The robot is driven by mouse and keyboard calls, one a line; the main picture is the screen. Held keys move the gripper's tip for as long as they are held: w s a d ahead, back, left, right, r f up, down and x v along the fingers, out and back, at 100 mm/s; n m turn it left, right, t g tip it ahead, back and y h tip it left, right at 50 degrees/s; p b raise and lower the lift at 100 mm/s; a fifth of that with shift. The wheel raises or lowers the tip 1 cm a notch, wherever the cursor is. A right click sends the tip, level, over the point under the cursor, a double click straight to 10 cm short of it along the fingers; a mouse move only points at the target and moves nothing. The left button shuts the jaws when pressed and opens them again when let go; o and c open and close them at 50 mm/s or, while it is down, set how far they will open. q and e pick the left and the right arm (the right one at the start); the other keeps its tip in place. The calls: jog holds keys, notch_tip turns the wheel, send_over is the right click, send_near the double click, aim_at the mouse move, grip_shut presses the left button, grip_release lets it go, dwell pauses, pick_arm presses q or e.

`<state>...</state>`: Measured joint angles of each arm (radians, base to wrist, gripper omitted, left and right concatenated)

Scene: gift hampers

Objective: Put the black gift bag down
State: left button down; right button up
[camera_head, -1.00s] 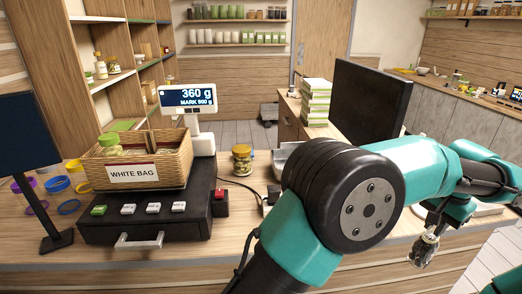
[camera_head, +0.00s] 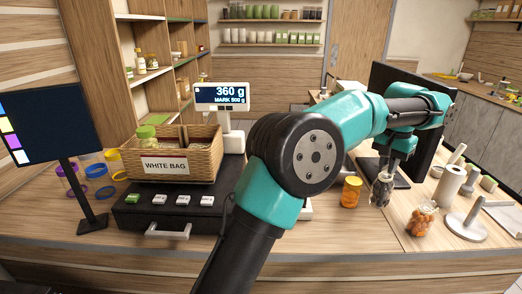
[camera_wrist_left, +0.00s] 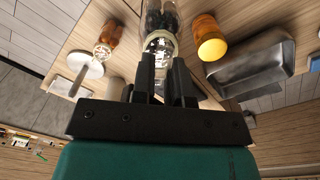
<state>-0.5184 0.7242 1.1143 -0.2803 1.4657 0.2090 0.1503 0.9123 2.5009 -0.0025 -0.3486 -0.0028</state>
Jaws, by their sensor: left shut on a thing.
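The black gift bag (camera_head: 381,191) looks like a small clear bag with dark contents and a pale gathered neck. My left gripper (camera_head: 394,160) is shut on its neck from above. The bag hangs upright at the right part of the counter; I cannot tell if its base touches the wood. In the left wrist view the bag (camera_wrist_left: 161,22) shows just beyond the closed fingers (camera_wrist_left: 163,62), its lower part cut off by the frame edge. My right gripper is not in view.
An orange jar (camera_head: 351,192) stands just left of the bag. A bag of orange pieces (camera_head: 421,219) and a grey round stand (camera_head: 466,226) are to the right. A wicker basket labelled WHITE BAG (camera_head: 190,163) and a scale display (camera_head: 221,97) are at left.

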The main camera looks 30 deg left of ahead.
pick_arm(q)
jog(key=s+a+r+n, duration=0.1)
jog(key=a+r+n, duration=0.25)
jog(key=a, duration=1.25)
jog(key=a+r+n, duration=0.2)
jog(key=a+r, duration=0.3)
jog(key=a, duration=1)
jog(key=s+a+r+n, duration=0.1)
jog(key=s+a+r, duration=0.2)
jog(key=s+a, duration=0.2)
jog(key=s+a+r+n, duration=0.2)
jog(key=s+a, duration=0.3)
jog(key=a, duration=0.7)
jog(key=s+a+r+n, duration=0.1)
jog(key=s+a+r, duration=0.3)
jog(key=s+a, duration=0.2)
jog(key=shift+a+n, duration=0.35)
jog(key=shift+a, duration=0.85)
jog(key=shift+s+f, duration=0.1)
jog(key=shift+f, duration=0.05)
jog(key=shift+f, duration=2.8)
